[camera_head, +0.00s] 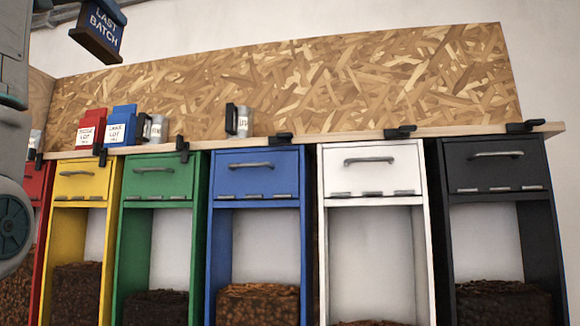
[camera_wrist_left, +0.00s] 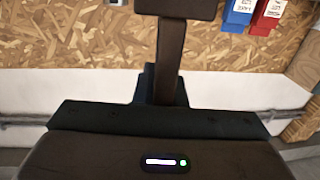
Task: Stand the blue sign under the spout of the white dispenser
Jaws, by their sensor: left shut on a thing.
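The blue sign (camera_head: 103,25), lettered "LAST BATCH", is in the air at the top left of the head view, slightly tilted, its brown foot downward. My left gripper (camera_wrist_left: 163,88) is shut on it; the fingertips are hard to make out, and the grip lies above the head view's edge. The wrist view is upside down and seems to show the sign edge-on as a dark post, with its foot at the top. The white dispenser (camera_head: 372,180) stands right of centre, well away from the sign. Its spout cannot be made out; an open bay lies below its front. My right gripper is not in view.
Yellow (camera_head: 78,180), green (camera_head: 158,180) and blue (camera_head: 255,180) dispensers stand left of the white one, a black one (camera_head: 490,170) right. Red (camera_head: 90,128) and blue (camera_head: 122,125) packs and mugs (camera_head: 243,122) stand on the ledge above. Beans fill the bay bottoms.

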